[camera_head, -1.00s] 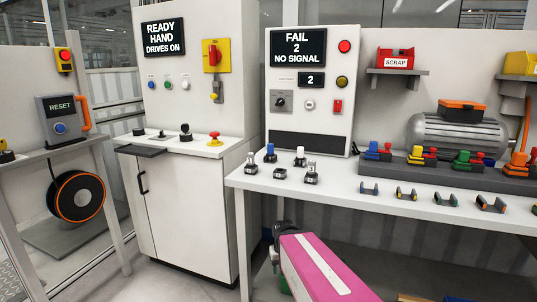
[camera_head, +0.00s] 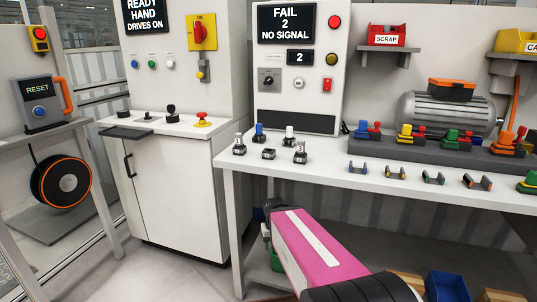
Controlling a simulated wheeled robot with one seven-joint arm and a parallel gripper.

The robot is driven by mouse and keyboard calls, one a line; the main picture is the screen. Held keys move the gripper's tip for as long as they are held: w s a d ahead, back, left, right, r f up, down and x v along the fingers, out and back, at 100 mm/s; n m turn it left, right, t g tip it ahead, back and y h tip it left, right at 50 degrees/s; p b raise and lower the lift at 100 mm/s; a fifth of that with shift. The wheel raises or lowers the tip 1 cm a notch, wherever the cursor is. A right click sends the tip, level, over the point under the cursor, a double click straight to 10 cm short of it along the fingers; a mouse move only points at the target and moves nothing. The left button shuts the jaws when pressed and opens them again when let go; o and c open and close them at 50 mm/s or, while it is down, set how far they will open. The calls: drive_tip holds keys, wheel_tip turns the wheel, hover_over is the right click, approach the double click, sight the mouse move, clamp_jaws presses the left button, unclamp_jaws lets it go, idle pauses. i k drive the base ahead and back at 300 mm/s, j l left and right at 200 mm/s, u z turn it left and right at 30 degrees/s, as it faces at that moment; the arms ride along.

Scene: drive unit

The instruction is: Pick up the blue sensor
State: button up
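On the white workbench (camera_head: 330,178), a small part with a blue cap (camera_head: 259,132) stands upright at the left, among several small grey, black and white-capped parts. Another blue piece, with a red one beside it (camera_head: 361,129), sits at the left end of the dark grey rack (camera_head: 430,155). I cannot tell from its look which of these is the blue sensor. My pink arm link reaches up from the bottom toward the bench's front edge, with a dark joint at its far end. No gripper fingers show.
A test panel reading FAIL 2 NO SIGNAL (camera_head: 287,23) stands behind the small parts. Small coloured brackets (camera_head: 395,172) line the bench's front right. A grey motor (camera_head: 440,112) is behind the rack. A white cabinet (camera_head: 175,185) stands left. A blue bin (camera_head: 447,287) is below the bench.

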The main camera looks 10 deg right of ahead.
sight(258, 133)
drive_tip(key=i+j+z, duration=0.1)
drive_tip(key=j+z, duration=0.25)
drive_tip(key=j, duration=0.2)
drive_tip(key=j+z, duration=0.3)
drive_tip(key=j, duration=0.3)
drive_tip(key=j+z, duration=0.35)
drive_tip(key=j, duration=0.25)
drive_tip(key=k, duration=0.8)
drive_tip(key=i, duration=0.9)
